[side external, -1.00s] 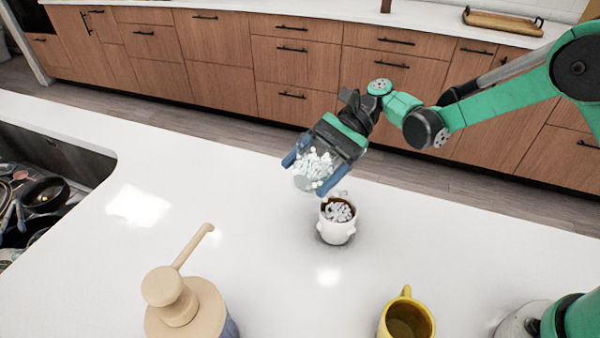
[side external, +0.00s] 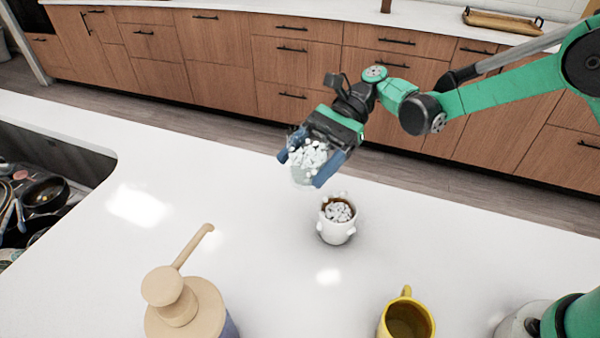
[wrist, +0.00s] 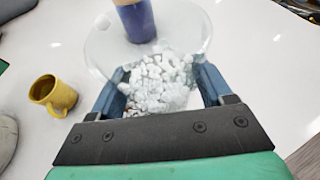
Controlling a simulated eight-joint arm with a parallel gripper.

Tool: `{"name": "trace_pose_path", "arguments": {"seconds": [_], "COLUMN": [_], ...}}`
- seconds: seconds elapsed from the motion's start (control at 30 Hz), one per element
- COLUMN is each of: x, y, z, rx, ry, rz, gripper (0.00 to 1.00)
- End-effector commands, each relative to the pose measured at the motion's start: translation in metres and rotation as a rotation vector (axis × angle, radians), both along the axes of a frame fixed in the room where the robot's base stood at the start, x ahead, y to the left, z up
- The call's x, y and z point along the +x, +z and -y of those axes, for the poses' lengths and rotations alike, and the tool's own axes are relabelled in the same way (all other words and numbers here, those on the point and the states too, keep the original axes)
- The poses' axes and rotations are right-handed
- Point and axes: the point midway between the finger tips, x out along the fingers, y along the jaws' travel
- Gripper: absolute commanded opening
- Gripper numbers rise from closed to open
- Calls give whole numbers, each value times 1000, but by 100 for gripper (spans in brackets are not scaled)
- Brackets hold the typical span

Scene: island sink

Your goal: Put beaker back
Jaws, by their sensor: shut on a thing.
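My gripper (side external: 309,168) is shut on a clear glass beaker (side external: 302,175) filled with small white pieces. It holds the beaker above the white counter, up and to the left of a small white pot (side external: 336,228). In the wrist view the beaker (wrist: 178,40) lies between my two blue fingers, with a wide round clear rim and the white pieces near the fingers. The white pot stands upright on the counter and holds similar white pieces with something brown at its rim. I cannot make out the pot in the wrist view.
A beige soap dispenser (side external: 180,305) stands at the front left, and a yellow mug (side external: 405,318) at the front right. The sink (side external: 45,195) with dishes is at the far left. The counter (side external: 230,180) between the sink and the beaker is clear.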

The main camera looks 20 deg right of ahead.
Motion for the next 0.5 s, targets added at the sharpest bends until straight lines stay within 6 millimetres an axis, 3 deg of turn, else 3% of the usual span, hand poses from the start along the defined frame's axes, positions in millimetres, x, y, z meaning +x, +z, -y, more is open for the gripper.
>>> {"name": "trace_pose_path", "arguments": {"seconds": [0.17, 0.33, 0.5], "x": [23, 51, 71], "y": [21, 55, 87], "z": [-29, -64, -85], "rx": [1, 1, 0], "ry": [-171, -412, -620], "rz": [-2, -8, -12], "gripper": [9, 9, 9]}}
